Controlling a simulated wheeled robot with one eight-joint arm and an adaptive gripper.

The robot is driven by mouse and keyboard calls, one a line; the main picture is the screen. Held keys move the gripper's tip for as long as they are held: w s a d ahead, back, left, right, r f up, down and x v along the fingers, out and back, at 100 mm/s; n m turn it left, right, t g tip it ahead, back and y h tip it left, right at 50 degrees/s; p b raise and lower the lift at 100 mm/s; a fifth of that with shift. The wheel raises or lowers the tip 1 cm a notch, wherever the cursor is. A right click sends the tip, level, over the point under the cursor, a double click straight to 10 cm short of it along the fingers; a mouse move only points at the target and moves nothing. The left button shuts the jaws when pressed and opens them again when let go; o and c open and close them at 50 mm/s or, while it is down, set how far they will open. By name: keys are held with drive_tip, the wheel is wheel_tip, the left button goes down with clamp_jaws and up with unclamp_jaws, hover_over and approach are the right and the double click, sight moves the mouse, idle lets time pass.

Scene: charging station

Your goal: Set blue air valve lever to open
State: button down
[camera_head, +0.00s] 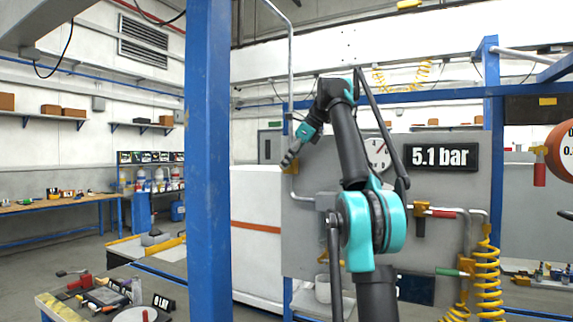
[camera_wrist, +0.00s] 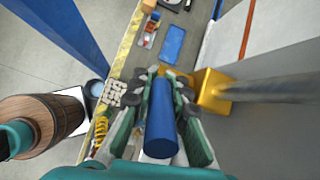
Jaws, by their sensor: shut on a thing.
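The blue air valve lever (camera_wrist: 162,118) is a thick blue cylinder in the middle of the wrist view. My gripper (camera_wrist: 160,95) has its grey-green fingers on both sides of it and is shut on it. The yellow valve body (camera_wrist: 212,91) is just right of the lever, on a grey pipe (camera_wrist: 270,90). In the head view my gripper (camera_head: 288,161) is at the left edge of the grey panel, by a vertical pipe. There the lever is mostly hidden by the fingers, and its exact angle cannot be told.
The grey panel (camera_head: 310,243) carries a 5.1 bar display (camera_head: 440,157), a round gauge (camera_head: 378,152), a red-handled fitting (camera_head: 440,213) and a yellow coiled hose (camera_head: 487,280). A blue post (camera_head: 208,170) stands left of my arm. A cluttered bench is at lower left.

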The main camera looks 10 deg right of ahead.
drive_tip(key=c, duration=1.7)
unclamp_jaws()
drive_tip(key=shift+d+r, duration=0.1)
drive_tip(key=shift+s+d+r, duration=0.15)
drive_tip(key=shift+d+r, duration=0.05)
drive_tip(key=shift+r, duration=0.15)
drive_tip(key=s+d, duration=0.2)
drive_tip(key=d, duration=0.1)
drive_tip(key=s+d, duration=0.2)
drive_tip(key=d, duration=0.1)
drive_tip(key=s+d, duration=0.2)
drive_tip(key=d, duration=0.2)
drive_tip(key=shift+s, duration=0.4)
drive_tip(key=shift+c, duration=0.7)
